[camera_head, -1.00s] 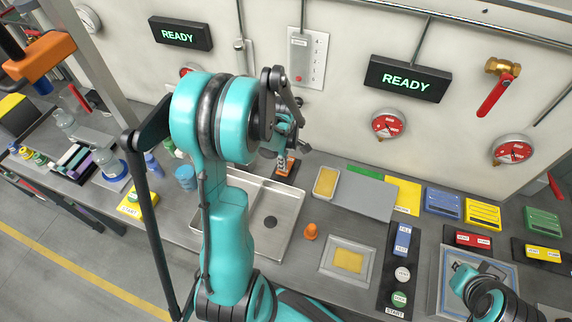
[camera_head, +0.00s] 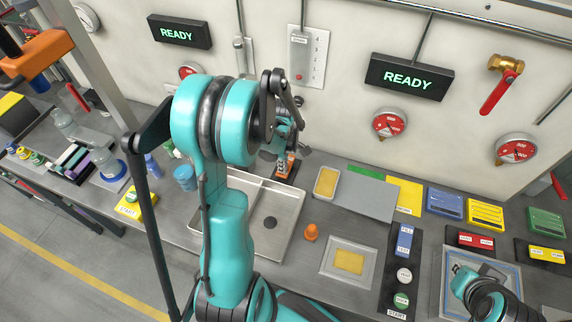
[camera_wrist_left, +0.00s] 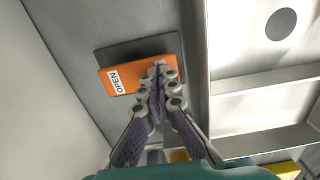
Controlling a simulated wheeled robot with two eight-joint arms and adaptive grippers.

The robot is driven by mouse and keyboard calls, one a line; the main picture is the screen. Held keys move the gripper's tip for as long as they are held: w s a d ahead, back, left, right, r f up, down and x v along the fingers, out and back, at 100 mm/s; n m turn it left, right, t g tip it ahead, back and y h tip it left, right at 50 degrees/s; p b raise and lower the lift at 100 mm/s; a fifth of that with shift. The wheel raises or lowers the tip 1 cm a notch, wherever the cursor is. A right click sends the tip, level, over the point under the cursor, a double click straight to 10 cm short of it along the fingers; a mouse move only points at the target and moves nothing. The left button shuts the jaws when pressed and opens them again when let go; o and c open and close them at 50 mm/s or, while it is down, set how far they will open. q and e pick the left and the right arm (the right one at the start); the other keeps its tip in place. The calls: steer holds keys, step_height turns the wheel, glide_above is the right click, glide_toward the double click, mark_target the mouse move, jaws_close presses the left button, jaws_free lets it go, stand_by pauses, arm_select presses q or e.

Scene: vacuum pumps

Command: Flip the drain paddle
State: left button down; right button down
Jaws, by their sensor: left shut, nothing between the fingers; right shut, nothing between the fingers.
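The drain paddle is an orange bar marked OPEN (camera_wrist_left: 126,80) on a dark plate (camera_wrist_left: 112,51). In the head view the orange paddle (camera_head: 291,161) is at the back of the metal sink, partly hidden by my left arm. My left gripper (camera_wrist_left: 163,68) is shut and empty. Its fingertips overlap the paddle's right end in the left wrist view; I cannot tell whether they touch it. My right gripper (camera_head: 458,270) is small at the lower right, low over a blue-edged panel, and is shut, with its fingers hard to make out.
The sink (camera_head: 288,226) holds a dark round drain. An orange cone (camera_head: 311,233) stands to its right. A yellow tray (camera_head: 327,182) and a grey plate (camera_head: 362,195) lie right of the paddle. The wall (camera_head: 345,120) rises close behind.

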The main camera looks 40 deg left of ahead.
arm_select(q)
steer(key=shift+f, duration=0.15)
steer(key=shift+r+p, duration=2.4)
steer(key=shift+r, duration=1.2)
steer(key=shift+s+f, duration=0.1)
